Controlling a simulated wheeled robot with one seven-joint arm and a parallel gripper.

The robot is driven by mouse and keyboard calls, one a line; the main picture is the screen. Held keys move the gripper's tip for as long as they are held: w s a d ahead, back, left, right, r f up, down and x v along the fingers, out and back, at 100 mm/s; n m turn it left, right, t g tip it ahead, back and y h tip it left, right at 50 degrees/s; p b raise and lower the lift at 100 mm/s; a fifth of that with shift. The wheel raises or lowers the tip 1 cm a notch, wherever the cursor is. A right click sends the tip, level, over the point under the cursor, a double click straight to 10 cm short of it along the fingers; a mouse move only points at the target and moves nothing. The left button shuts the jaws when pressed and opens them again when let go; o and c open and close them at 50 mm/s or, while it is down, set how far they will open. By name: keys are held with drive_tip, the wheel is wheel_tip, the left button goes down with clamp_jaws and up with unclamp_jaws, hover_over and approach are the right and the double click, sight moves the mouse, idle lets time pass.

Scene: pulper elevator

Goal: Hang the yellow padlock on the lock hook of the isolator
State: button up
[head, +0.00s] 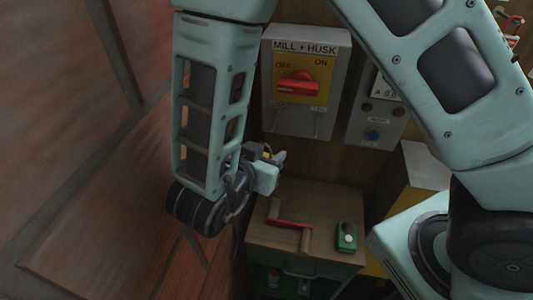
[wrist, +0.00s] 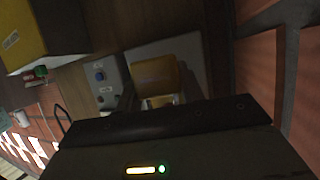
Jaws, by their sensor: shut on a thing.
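The isolator (head: 306,115) is a grey box marked MILL + HUSK on the wooden wall, with a red handle (head: 299,84) on a yellow plate. Its lower front has small fittings; I cannot tell clearly which is the lock hook. My gripper (head: 272,163) is below and left of the isolator, apart from it. It is shut on the yellow padlock (head: 267,152), of which only a small part shows in the head view. In the wrist view the padlock (wrist: 158,76) appears as a yellow block beyond the dark gripper body; its shackle is not clear.
A brick wall (head: 70,120) is close on the left.

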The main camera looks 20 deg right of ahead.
drive_tip(key=w+d+f+b, duration=0.1)
drive_tip(key=w+d, duration=0.3)
drive_tip(key=w, duration=0.2)
drive_tip(key=shift+w+d+f, duration=0.3)
drive_tip(key=shift+d, duration=0.1)
idle(0.7)
idle(0.5)
drive_tip(key=o, duration=1.2)
drive_tip(key=shift+b, duration=0.35)
